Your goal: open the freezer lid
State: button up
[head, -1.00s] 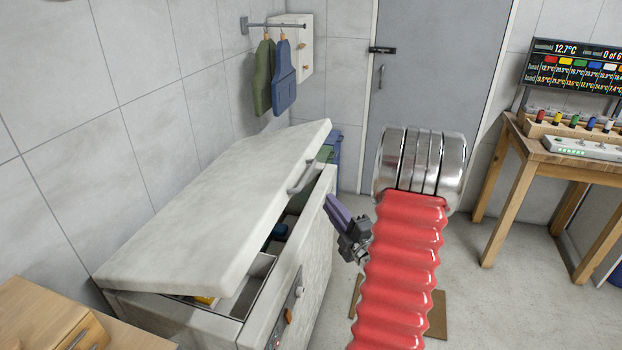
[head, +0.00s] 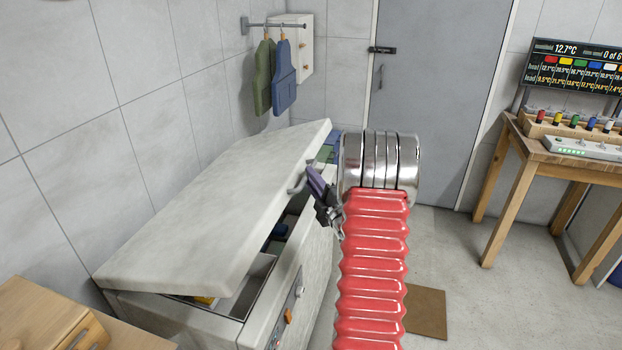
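The freezer lid (head: 215,205) is a pale grey slab, tilted partly open, with its front edge raised above the freezer body (head: 316,262). Its metal handle (head: 294,189) is on the front edge toward the far end. My gripper (head: 312,172) has dark purple fingers and is right at the handle, overlapping it in the head view. I cannot tell whether it touches the handle or how far its fingers are apart. Inside the freezer, a grey divided bin (head: 258,275) and a blue item (head: 281,229) show through the gap.
Green and blue aprons (head: 273,80) hang on a wall rail behind the freezer. A wooden table (head: 560,155) with colored probes stands at right. A wooden box (head: 40,315) is at the near left. A brown mat (head: 425,311) lies on the floor. Open floor lies between freezer and table.

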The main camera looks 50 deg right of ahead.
jog(key=shift+w+d, duration=0.1)
jog(key=shift+w, duration=0.15)
jog(key=shift+c, duration=0.4)
grip_shut()
